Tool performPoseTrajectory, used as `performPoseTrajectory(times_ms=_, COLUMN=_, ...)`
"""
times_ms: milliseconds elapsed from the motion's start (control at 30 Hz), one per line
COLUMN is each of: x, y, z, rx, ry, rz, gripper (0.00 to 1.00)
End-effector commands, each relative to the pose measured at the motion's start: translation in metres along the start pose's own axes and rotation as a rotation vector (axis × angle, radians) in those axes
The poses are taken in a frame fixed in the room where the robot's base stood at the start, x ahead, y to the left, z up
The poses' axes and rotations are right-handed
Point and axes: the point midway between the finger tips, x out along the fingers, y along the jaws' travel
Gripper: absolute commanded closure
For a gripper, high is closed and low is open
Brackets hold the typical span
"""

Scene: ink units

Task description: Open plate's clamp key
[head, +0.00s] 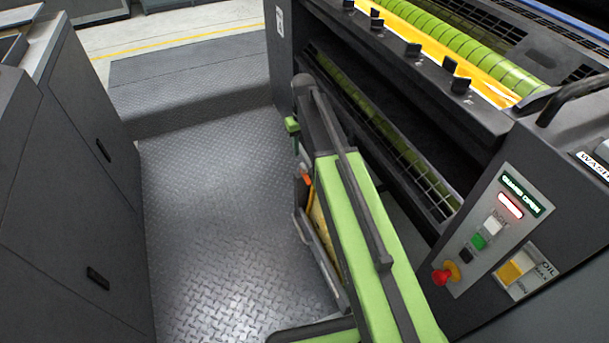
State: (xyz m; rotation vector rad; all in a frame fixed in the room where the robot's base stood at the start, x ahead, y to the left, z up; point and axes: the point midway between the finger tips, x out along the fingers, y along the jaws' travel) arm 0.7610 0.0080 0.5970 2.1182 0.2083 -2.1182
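The press (420,120) stands at the right with its front open. A row of black tabs, one of them at the near end (460,85), lines the dark rail in front of the yellow tray. I cannot tell whether any of them is the plate's clamp key. No plate or clamp can be clearly made out. A green and dark long body (372,250) rises in front of the press from the bottom edge; it hides part of the lower opening. I see no gripper fingers.
A control panel (500,225) reads "GUARD OPEN" and has a red knob (441,277). Grey cabinets (75,200) stand at the left. The tread-plate floor (210,230) between is clear, with a raised step (190,80) behind.

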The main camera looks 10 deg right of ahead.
Motion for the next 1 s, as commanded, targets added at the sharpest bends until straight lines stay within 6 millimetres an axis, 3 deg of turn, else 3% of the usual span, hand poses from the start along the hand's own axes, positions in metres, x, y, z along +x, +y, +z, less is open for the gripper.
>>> performPoseTrajectory(times_ms=33, x=0.022, y=0.000, z=0.000, rx=0.000, ry=0.000, rz=0.000, gripper=0.62)
performPoseTrajectory(times_ms=400, x=0.092, y=0.001, z=0.000, rx=0.001, ry=0.000, rz=0.000, gripper=0.62)
performPoseTrajectory(times_ms=800, x=0.098, y=0.001, z=0.000, rx=0.001, ry=0.000, rz=0.000, gripper=0.63)
performPoseTrajectory(times_ms=1000, x=0.098, y=0.001, z=0.000, rx=0.001, ry=0.000, rz=0.000, gripper=0.89)
